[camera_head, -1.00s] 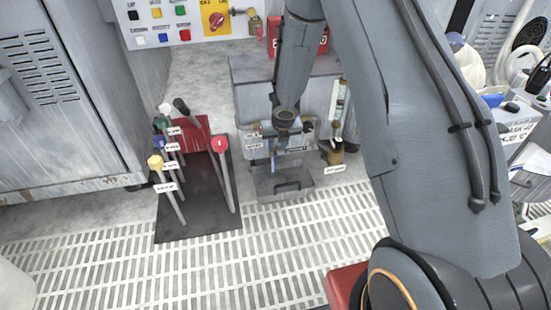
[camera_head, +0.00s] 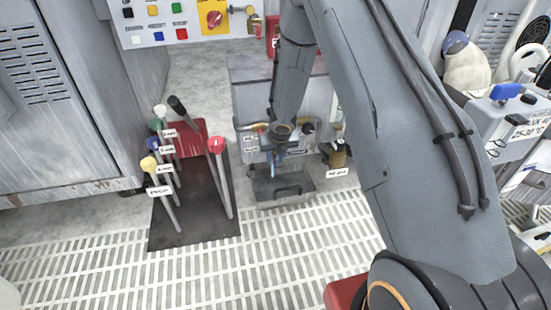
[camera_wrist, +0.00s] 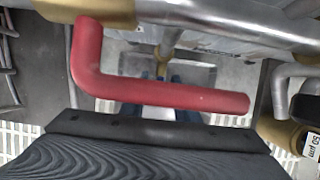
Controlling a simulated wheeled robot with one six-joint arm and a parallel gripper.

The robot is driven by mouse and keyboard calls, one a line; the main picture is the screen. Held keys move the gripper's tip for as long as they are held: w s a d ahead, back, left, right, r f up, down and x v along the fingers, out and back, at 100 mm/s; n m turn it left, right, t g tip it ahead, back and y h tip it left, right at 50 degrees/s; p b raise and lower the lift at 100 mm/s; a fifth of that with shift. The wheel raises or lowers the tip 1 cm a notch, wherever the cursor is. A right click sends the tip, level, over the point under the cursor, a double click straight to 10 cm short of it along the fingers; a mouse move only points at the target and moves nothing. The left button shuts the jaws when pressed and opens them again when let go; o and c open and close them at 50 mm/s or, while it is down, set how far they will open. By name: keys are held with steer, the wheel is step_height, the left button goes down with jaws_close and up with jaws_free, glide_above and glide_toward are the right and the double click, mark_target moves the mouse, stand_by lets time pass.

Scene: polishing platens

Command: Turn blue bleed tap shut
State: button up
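The grey pipe manifold (camera_head: 308,142) stands low at the back, in front of the grey cabinet. My gripper (camera_head: 277,168) is down at its front, largely hidden by my wrist. Narrow blue parts show there in the head view. In the wrist view, blue parts (camera_wrist: 187,114) lie behind a bent red lever (camera_wrist: 170,94), around a small brass piece (camera_wrist: 160,68). I cannot tell which blue is the bleed tap and which may be my fingers. The red lever and the dark plate hide the fingertips, so neither grip nor contact shows.
A grey drip tray (camera_head: 300,197) lies under the manifold. To its left stand upright levers with coloured knobs and a tall red-topped lever (camera_head: 217,146). The slatted floor (camera_head: 290,255) in front is clear.

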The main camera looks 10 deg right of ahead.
jaws_close()
steer(key=p, duration=0.5)
steer(key=shift+s+d+r+y, duration=0.15)
steer(key=shift+s+r+y, duration=0.05)
steer(key=shift+y, duration=0.2)
steer(key=y+p, duration=0.1)
steer(key=p, duration=0.4)
steer(key=shift+d+f+m+y, duration=0.2)
steer(key=shift+m+y, duration=0.1)
steer(key=shift+y, duration=0.1)
steer(key=shift+w+d+f+m+y, duration=0.1)
steer(key=shift+d+f+m+y, duration=0.1)
steer(key=shift+y, duration=0.85)
steer(key=shift+w+d+f+m+y, duration=0.1)
steer(key=shift+d+m+y, duration=0.1)
steer(key=shift+y, duration=0.85)
steer(key=shift+s, duration=0.1)
jaws_free()
